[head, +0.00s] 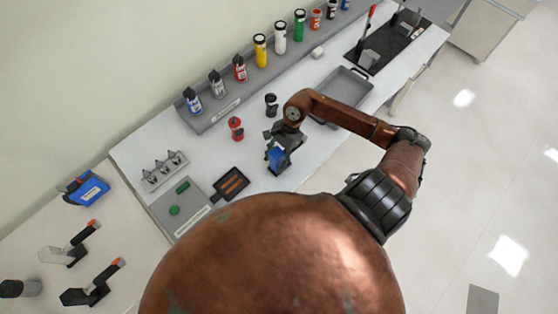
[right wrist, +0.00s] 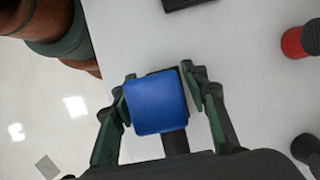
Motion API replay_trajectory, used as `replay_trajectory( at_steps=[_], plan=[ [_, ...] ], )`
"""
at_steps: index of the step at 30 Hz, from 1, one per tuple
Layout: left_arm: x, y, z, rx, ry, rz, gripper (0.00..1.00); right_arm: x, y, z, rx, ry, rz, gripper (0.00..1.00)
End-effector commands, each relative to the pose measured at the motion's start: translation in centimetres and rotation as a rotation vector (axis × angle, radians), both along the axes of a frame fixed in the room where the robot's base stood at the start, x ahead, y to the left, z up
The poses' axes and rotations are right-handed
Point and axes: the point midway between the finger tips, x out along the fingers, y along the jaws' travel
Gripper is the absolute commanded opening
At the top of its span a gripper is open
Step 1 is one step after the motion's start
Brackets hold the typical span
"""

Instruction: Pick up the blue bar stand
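The blue bar stand (head: 276,156) is on the white bench in the middle of the head view, right at my right gripper (head: 279,150). In the right wrist view its blue, rounded square top (right wrist: 156,102) lies between the two fingers of my right gripper (right wrist: 160,88), with a dark part showing behind and below it. The left finger's tip is partly hidden by the blue top. The right finger is very close to the stand's dark side; I cannot tell if it touches. My left gripper does not show.
A black tray with orange bars (head: 231,184) lies left of the stand. A red-and-black piece (head: 236,128) and a black piece (head: 271,105) stand behind it. A grey tray (head: 345,92) is at the back right. A grey rack (head: 225,108) with bottles runs along the wall.

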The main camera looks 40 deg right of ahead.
Motion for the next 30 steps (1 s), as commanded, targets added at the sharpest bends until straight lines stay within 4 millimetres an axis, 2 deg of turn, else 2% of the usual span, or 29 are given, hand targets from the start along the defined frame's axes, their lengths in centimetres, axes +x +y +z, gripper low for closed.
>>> replay_trajectory(
  at_steps=[2,17,30],
  plan=[
    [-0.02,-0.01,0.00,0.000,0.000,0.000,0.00,-0.01,0.00,0.01,0.000,0.000,0.000,0.34],
    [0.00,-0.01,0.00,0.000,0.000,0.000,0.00,-0.01,0.00,0.03,0.000,0.000,0.000,0.00],
    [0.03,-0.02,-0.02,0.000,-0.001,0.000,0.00,0.06,0.01,0.16,0.001,-0.002,0.000,0.00]
  ],
)
